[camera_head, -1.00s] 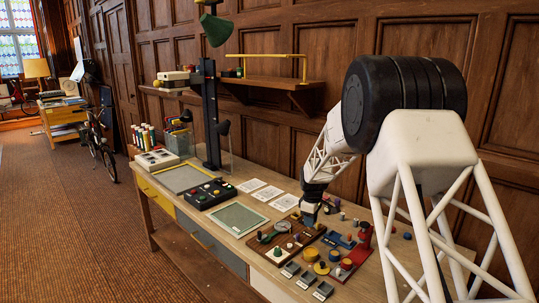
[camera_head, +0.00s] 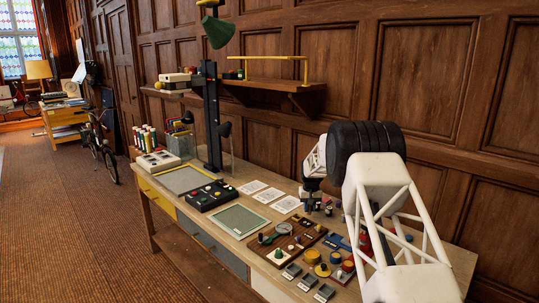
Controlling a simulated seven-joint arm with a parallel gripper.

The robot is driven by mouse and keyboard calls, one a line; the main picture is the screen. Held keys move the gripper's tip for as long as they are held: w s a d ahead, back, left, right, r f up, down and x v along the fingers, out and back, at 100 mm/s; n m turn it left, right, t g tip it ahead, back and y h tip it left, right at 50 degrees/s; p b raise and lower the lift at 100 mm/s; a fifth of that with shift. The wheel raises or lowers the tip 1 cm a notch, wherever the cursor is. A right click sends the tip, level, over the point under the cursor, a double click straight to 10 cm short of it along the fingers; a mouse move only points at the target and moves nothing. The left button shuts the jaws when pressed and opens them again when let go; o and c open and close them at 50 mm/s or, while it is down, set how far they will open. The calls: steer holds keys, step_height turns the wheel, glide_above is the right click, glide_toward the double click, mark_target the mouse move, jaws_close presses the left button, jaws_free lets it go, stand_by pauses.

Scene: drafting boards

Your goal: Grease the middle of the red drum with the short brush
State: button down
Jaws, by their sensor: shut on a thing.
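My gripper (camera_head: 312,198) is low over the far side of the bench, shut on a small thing. That thing is too small and dark to identify as the short brush. Several small upright pieces (camera_head: 328,208) stand close beside the gripper on the right. A red upright thing (camera_head: 365,243) is partly hidden behind my arm. A smaller red round piece (camera_head: 348,266) sits near the front right. I cannot tell which of these is the red drum. The gripper is apart from both, farther back and to the left.
A brown wooden board (camera_head: 268,250) with small parts lies in front of the gripper. Yellow round pieces (camera_head: 312,256) and a blue piece (camera_head: 336,240) lie to its right. Grey labelled blocks (camera_head: 308,283) line the front edge. White sheets (camera_head: 286,204) lie flat to the left.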

steer(key=shift+w+f+m, duration=0.15)
steer(key=shift+w+m, duration=0.15)
steer(key=shift+w, duration=0.15)
steer(key=shift+s+d, duration=0.1)
steer(key=shift+s, duration=0.05)
